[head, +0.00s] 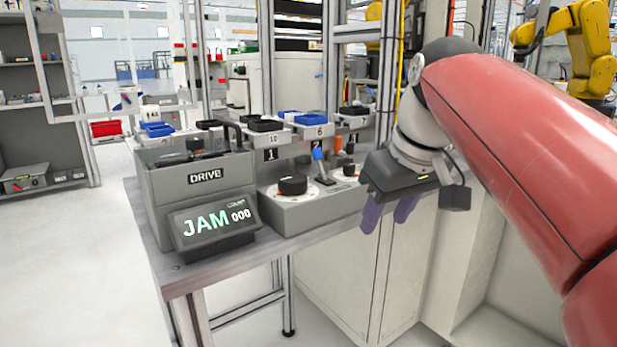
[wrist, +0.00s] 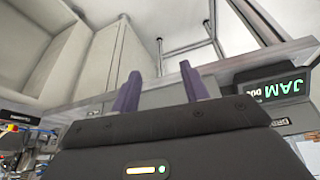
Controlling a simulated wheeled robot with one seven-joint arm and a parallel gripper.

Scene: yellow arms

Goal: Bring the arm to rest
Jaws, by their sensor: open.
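My gripper (head: 387,214) is in the head view at the end of my red arm, right of the control box and at the bench's front edge. Its two purple fingers point down and stand apart, with nothing between them. In the wrist view the fingers (wrist: 158,92) also show apart and empty, with the bench edge behind them. My arm reaches in from the right side of the head view, bent at the wrist.
A bench (head: 160,246) carries a grey DRIVE box (head: 195,190), a display (head: 213,222) reading JAM 000, and a control box (head: 300,210) with a black knob and a blue-tipped lever. White cabinets (head: 350,270) stand below. Open floor lies at left.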

